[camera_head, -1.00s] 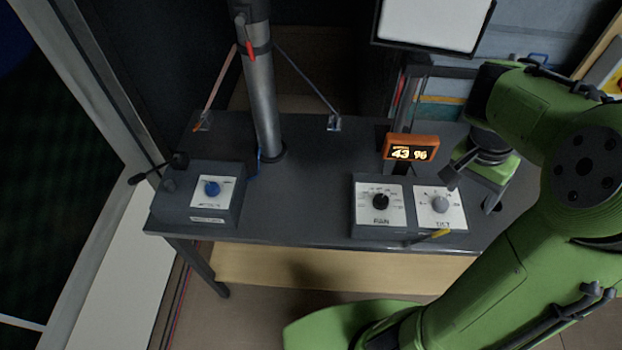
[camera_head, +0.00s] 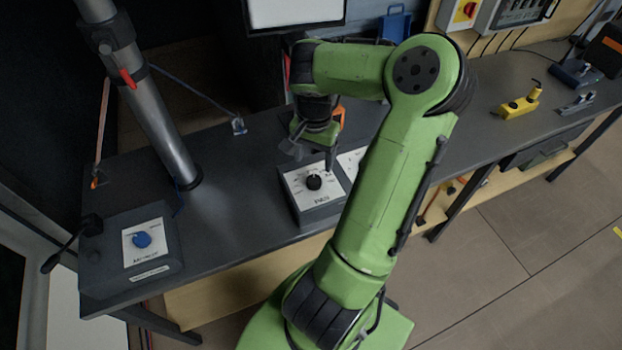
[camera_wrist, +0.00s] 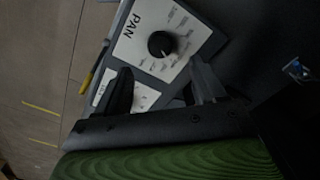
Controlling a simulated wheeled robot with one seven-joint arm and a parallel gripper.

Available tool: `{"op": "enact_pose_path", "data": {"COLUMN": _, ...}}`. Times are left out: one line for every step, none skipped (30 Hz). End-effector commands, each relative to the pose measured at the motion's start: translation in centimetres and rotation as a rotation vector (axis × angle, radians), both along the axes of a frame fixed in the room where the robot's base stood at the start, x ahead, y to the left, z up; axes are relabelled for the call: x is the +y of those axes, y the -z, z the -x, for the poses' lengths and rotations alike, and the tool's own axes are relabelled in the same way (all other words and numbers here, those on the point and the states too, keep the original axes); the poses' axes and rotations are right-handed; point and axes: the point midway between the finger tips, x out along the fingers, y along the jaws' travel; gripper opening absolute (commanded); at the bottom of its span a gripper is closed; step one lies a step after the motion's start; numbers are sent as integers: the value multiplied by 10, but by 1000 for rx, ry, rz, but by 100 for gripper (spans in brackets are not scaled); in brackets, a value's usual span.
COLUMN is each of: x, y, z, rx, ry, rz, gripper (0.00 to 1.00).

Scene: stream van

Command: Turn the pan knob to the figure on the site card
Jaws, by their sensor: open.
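The pan knob (camera_head: 314,182) is a black round knob on a white dial plate marked PAN, on a dark box (camera_head: 318,212) near the table's front edge. My gripper (camera_head: 311,158) hangs just behind and above it, fingers spread and nothing between them. In the wrist view the pan knob (camera_wrist: 160,44) lies beyond the open fingertips, roughly centred between them and apart from both. The dial's small figures are too blurred to read, and so is the pointer's setting. I cannot make out a site card in these frames.
The tilt plate (camera_head: 352,162) beside it is mostly hidden by my arm. A box with a blue knob (camera_head: 142,240) stands at the table's left end. A metal mast (camera_head: 160,120) rises behind. A yellow tool (camera_head: 518,106) lies on the right counter. The orange display is mostly hidden.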

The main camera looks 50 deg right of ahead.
Motion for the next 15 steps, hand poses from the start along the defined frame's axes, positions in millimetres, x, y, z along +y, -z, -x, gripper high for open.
{"op": "enact_pose_path", "data": {"x": 1, "y": 17, "z": 0, "rx": -1, "ry": -3, "rz": -6, "gripper": 70}}
{"op": "enact_pose_path", "data": {"x": 1, "y": 25, "z": 0, "rx": 0, "ry": -3, "rz": -6, "gripper": 70}}
{"op": "enact_pose_path", "data": {"x": 1, "y": 35, "z": 0, "rx": -1, "ry": -4, "rz": -6, "gripper": 70}}
{"op": "enact_pose_path", "data": {"x": 1, "y": 42, "z": 0, "rx": -1, "ry": -3, "rz": -6, "gripper": 70}}
{"op": "enact_pose_path", "data": {"x": 1, "y": 49, "z": 0, "rx": 0, "ry": -2, "rz": -5, "gripper": 70}}
{"op": "enact_pose_path", "data": {"x": 1, "y": 57, "z": 0, "rx": -1, "ry": -3, "rz": -5, "gripper": 70}}
{"op": "enact_pose_path", "data": {"x": 1, "y": 62, "z": 0, "rx": 0, "ry": -3, "rz": -4, "gripper": 70}}
{"op": "enact_pose_path", "data": {"x": 1, "y": 66, "z": 0, "rx": 0, "ry": -2, "rz": -4, "gripper": 70}}
{"op": "enact_pose_path", "data": {"x": 1, "y": 71, "z": -1, "rx": -2, "ry": -2, "rz": -2, "gripper": 70}}
{"op": "enact_pose_path", "data": {"x": 1, "y": 74, "z": 0, "rx": -1, "ry": -2, "rz": -3, "gripper": 70}}
{"op": "enact_pose_path", "data": {"x": 1, "y": 77, "z": 0, "rx": -1, "ry": -2, "rz": -2, "gripper": 70}}
{"op": "enact_pose_path", "data": {"x": 0, "y": 79, "z": 0, "rx": -1, "ry": -1, "rz": 0, "gripper": 70}}
{"op": "enact_pose_path", "data": {"x": 0, "y": 80, "z": 0, "rx": -1, "ry": -1, "rz": 1, "gripper": 70}}
{"op": "enact_pose_path", "data": {"x": 0, "y": 80, "z": 0, "rx": -1, "ry": -1, "rz": 1, "gripper": 70}}
{"op": "enact_pose_path", "data": {"x": 0, "y": 80, "z": 0, "rx": 0, "ry": -1, "rz": 1, "gripper": 70}}
